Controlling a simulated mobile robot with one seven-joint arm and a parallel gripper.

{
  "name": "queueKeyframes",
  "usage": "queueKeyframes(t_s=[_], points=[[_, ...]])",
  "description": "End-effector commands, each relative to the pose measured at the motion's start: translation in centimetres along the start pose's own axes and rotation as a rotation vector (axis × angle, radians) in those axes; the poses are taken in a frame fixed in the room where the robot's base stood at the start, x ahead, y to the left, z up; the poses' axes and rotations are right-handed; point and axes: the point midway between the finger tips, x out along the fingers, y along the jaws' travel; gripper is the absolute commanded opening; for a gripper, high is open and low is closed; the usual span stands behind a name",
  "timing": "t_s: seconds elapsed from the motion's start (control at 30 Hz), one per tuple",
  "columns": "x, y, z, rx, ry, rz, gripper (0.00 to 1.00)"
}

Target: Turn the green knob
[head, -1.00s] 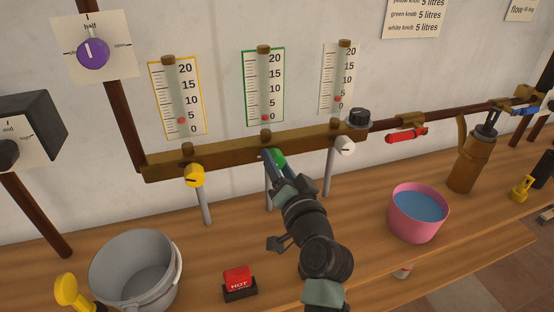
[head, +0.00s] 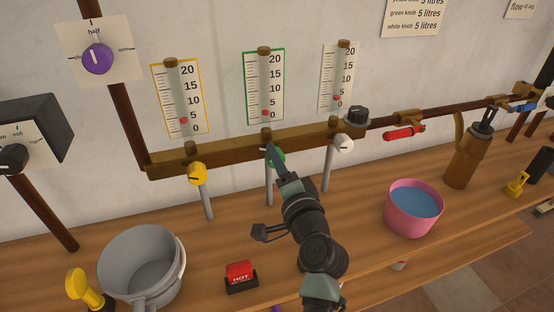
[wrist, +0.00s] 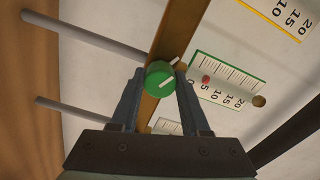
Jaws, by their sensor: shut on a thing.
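In the wrist view the green knob (wrist: 160,78) lies between the two fingertips of my gripper (wrist: 160,77), one on each side. Its white mark runs slantwise across the face. The gripper is shut on the knob. The red marker in the green-framed gauge is near the bottom of its scale.
A yellow knob (head: 197,173) is left of the green one and a white knob (head: 344,143) is right. On the bench stand a grey pot (head: 142,265), a red HOT button (head: 240,273) and a pink bowl (head: 413,208) of blue liquid.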

Motion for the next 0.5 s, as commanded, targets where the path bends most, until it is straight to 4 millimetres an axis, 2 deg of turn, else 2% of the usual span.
queueKeyframes(t_s=[0.37, 0.4, 0.5], points=[[-0.01, 0.12, 0.08, 0.004, -0.002, 0.002, 0.00], [-0.01, 0.12, 0.08, 0.004, -0.002, 0.002, 0.51], [-0.01, 0.11, 0.07, 0.003, -0.002, 0.002, 0.69]])
